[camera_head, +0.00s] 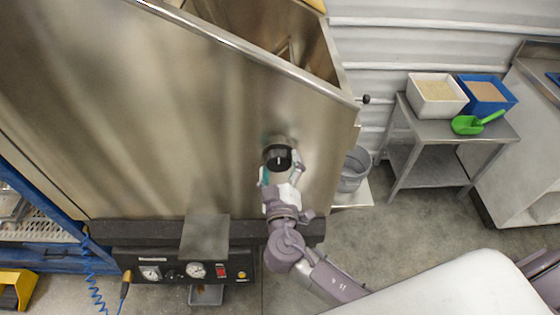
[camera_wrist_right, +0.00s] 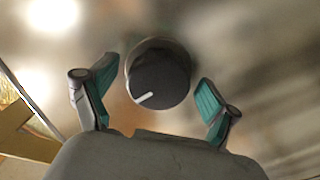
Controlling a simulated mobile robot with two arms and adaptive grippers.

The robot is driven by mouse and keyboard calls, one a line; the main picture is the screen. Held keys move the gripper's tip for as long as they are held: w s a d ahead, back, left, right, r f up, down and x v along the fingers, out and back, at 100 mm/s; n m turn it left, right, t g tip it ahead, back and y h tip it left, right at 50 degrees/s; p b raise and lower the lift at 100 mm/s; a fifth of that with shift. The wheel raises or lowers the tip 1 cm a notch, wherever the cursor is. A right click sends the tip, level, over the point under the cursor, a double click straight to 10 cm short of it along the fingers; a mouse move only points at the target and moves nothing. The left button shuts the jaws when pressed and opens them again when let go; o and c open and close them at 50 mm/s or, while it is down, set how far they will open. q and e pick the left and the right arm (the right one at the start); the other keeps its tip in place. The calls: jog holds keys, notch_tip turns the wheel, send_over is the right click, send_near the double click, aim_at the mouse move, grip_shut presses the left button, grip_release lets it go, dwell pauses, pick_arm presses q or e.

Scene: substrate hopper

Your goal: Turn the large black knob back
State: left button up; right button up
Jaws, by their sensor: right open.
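The large black knob (camera_head: 278,157) is on the front wall of the steel hopper (camera_head: 150,120). Its white pointer line points down in the head view. In the right wrist view the knob (camera_wrist_right: 158,76) shows its round face, with the white line toward the lower left. My right gripper (camera_head: 281,172) is open at the knob. In the wrist view its teal-padded fingers (camera_wrist_right: 155,95) are on either side of the knob, with a visible gap on each side. My left gripper is not in view.
Below the hopper is a black control panel (camera_head: 180,271) with gauges and a red switch. A small black-tipped lever (camera_head: 366,99) sticks out at the hopper's right edge. A grey bucket (camera_head: 353,170) and a steel table (camera_head: 410,125) with bins and a green scoop (camera_head: 475,123) stand at right.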

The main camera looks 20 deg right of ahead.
jog(key=c, duration=1.1)
jog(key=shift+c, duration=0.2)
jog(key=shift+n, duration=0.3)
jog(key=n, duration=0.5)
jog(key=shift+d+r+n, duration=0.1)
jog(key=shift+n, duration=0.3)
jog(key=shift+n+p, duration=0.3)
jog(key=shift+n, duration=1.3)
